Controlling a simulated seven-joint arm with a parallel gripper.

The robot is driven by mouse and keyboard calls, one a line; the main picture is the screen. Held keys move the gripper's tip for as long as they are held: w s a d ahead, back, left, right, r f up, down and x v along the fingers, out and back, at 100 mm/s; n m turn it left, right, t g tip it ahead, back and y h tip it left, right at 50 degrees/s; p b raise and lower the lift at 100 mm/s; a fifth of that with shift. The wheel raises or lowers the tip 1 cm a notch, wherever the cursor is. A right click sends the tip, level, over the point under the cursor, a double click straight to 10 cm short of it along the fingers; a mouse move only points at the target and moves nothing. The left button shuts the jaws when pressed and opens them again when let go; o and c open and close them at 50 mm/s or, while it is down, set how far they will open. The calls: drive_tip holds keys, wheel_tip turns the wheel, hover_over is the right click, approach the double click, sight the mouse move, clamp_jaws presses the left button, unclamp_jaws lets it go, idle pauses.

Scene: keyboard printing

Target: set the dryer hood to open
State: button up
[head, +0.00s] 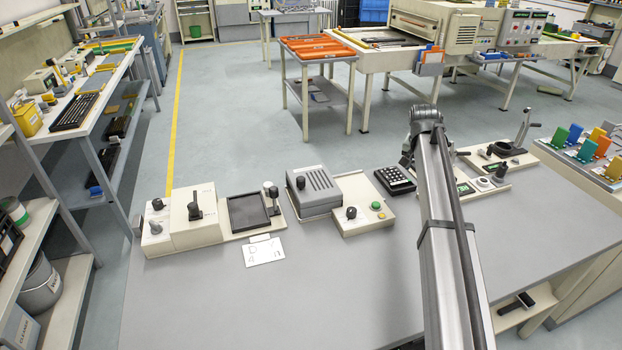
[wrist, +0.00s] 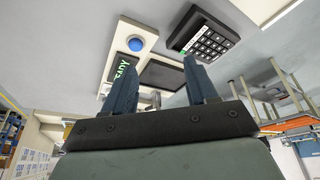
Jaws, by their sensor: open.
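A grey slatted cover (head: 318,184), which looks like the dryer hood, lies down on a cream unit (head: 350,227) at the middle of the bench in the head view. The unit's front panel has a black knob (head: 351,212), a green button (head: 375,205) and a yellow button (head: 382,216). My gripper (wrist: 160,72) is open and empty in the wrist view, its two fingers apart. In the head view my arm is right of the dryer unit and hides most of the gripper. The hood does not show clearly in the wrist view.
A black keypad (head: 394,180) sits between the dryer unit and my arm; a keypad (wrist: 205,38) and blue button (wrist: 137,44) show in the wrist view. A lever unit (head: 194,215) and dark plate (head: 247,212) stand left. The bench front (head: 270,310) is clear.

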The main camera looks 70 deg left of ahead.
drive_tip(key=s+a+r+m+g, duration=0.15)
drive_tip(key=s+a, duration=0.25)
drive_tip(key=s, duration=0.4)
drive_tip(key=s+a+r+n, duration=0.1)
drive_tip(key=s+a+r, duration=0.25)
drive_tip(key=s, duration=0.45)
wheel_tip(320, 180, up, 3)
drive_tip(key=m+g+h, duration=0.2)
hover_over(301, 178)
wheel_tip(301, 178, down, 13)
drive_tip(key=shift+r, duration=0.15)
clamp_jaws()
